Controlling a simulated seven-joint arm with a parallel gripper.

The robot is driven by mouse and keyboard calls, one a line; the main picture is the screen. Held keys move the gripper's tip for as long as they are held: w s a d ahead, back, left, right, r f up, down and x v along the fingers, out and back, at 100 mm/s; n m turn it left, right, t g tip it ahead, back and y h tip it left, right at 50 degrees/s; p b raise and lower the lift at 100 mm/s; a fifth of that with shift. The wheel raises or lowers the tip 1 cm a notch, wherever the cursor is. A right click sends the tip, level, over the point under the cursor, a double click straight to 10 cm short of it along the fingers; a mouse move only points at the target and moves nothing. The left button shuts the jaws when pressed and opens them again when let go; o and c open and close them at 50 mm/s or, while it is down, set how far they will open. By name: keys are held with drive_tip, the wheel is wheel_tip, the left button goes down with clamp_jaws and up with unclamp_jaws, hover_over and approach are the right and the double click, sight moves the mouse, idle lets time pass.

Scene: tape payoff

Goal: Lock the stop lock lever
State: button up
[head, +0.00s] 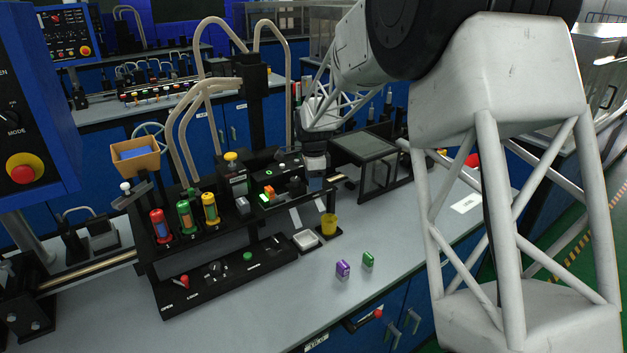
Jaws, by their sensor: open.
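A small lever with a red knob (185,282) stands on the front left of the black base panel (225,285), just behind the white words OPEN and LOCK. I take it for the stop lock lever. It stands roughly upright; I cannot tell which of the two words it is set to. My gripper (316,178) is at the right end of the black machine, well above and to the right of the lever and apart from it. It is open and looks empty; its fingertips are small and dark against the machine.
Red, green and yellow cylinders (185,217) stand behind the panel. A round dial (215,268) and a green button (248,257) are right of the lever. A white tray (306,240), yellow cup (329,226), and purple (343,269) and green blocks (368,260) lie right. The front bench is clear.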

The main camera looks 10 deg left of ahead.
clamp_jaws()
drive_tip(key=shift+d+n, duration=0.1)
drive_tip(key=shift+n, duration=0.2)
drive_tip(key=n, duration=0.1)
drive_tip(key=w+d+n, duration=0.1)
drive_tip(key=n, duration=0.3)
drive_tip(key=w+n, duration=0.1)
drive_tip(key=shift+d+n, duration=0.4)
drive_tip(key=n, duration=0.1)
drive_tip(key=w+n, duration=0.1)
drive_tip(key=n, duration=0.1)
drive_tip(key=shift+w+d, duration=0.2)
drive_tip(key=shift+w+n, duration=0.35)
drive_tip(key=shift+n, duration=0.6)
drive_tip(key=shift+w+n, duration=0.3)
drive_tip(key=shift+n, duration=0.65)
drive_tip(key=shift+r, duration=0.1)
